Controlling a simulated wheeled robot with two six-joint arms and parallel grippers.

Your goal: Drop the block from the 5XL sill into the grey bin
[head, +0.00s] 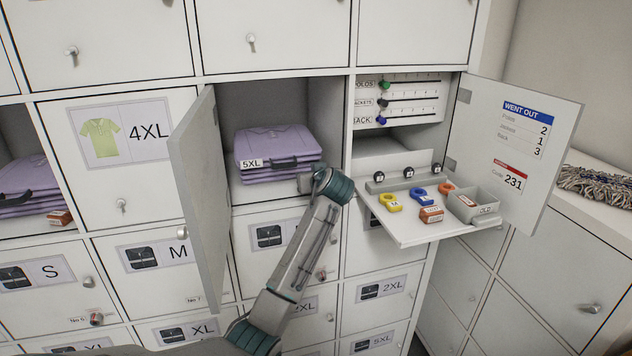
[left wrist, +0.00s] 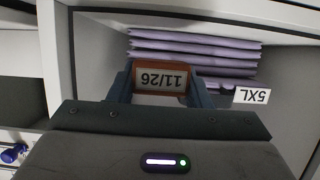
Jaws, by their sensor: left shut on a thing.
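The 5XL compartment (head: 330,130) stands open with a stack of purple workwear (head: 272,147) in it and a 5XL tag at the stack's front. My left gripper (head: 304,182) is at the compartment's sill, in front of the stack on the right. In the left wrist view my left gripper (left wrist: 160,84) is shut on an orange-brown block (left wrist: 162,78) with a white label reading 11/26. The gripper hides the block in the head view. The grey bin (head: 474,213) sits at the right end of the fold-down shelf. My right gripper is not in view.
Open doors stand left (head: 200,190) and right (head: 515,150). A divider separates the compartment from the shelf.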

